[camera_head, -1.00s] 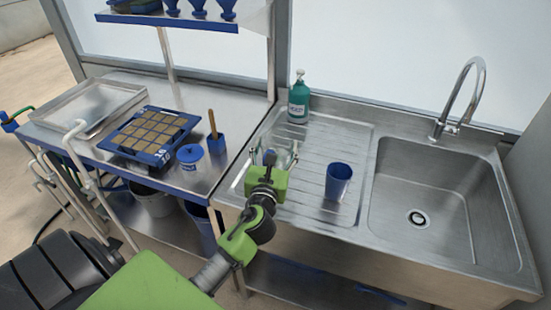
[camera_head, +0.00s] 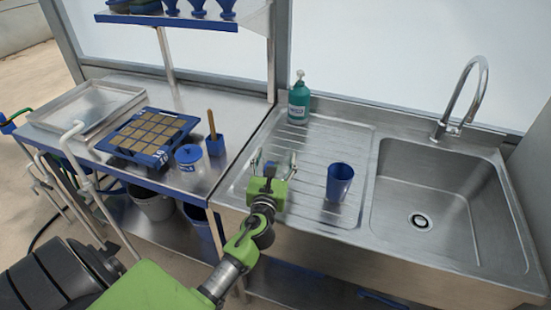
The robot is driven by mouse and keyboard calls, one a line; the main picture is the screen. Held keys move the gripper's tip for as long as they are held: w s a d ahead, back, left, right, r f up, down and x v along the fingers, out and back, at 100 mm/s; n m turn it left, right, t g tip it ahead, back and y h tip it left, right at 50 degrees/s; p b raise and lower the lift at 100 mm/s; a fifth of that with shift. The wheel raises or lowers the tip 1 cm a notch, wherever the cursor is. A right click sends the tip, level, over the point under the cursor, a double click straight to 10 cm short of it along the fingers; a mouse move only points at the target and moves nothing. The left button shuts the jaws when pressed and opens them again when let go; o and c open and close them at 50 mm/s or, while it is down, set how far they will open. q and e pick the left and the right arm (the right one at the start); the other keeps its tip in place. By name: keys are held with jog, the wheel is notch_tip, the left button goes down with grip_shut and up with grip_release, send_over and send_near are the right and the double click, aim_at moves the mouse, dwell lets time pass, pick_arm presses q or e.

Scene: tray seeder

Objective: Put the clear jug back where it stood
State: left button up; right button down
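My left gripper (camera_head: 274,162) is over the near left part of the ribbed drainboard, left of the blue cup (camera_head: 340,181). Faint, see-through edges show around its fingers; I take them for the clear jug (camera_head: 286,160). The jug's outline is hard to make out against the steel, and the gripper's green wrist hides its lower part. I cannot tell whether the fingers press on it or whether its base touches the drainboard. My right gripper is not in view.
A green pump bottle (camera_head: 299,104) stands at the drainboard's back left. The sink basin (camera_head: 440,205) and tap (camera_head: 462,100) are at right. The left bench holds a seed tray (camera_head: 150,135), a small tub (camera_head: 188,158), a blue holder (camera_head: 215,146) and a metal tray (camera_head: 88,105).

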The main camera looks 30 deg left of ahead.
pick_arm(q)
jog(key=o, duration=0.4)
jog(key=shift+r, duration=0.1)
jog(key=shift+s+d, duration=0.1)
jog(key=shift+s, duration=0.05)
jog(key=b+v, duration=0.1)
jog(key=v, duration=0.9)
jog(key=shift+s+d, duration=0.15)
jog(key=shift+s, duration=0.15)
jog(key=shift+s+d+r, duration=0.15)
jog(key=shift+s+d, duration=0.05)
jog(key=shift+s, duration=0.3)
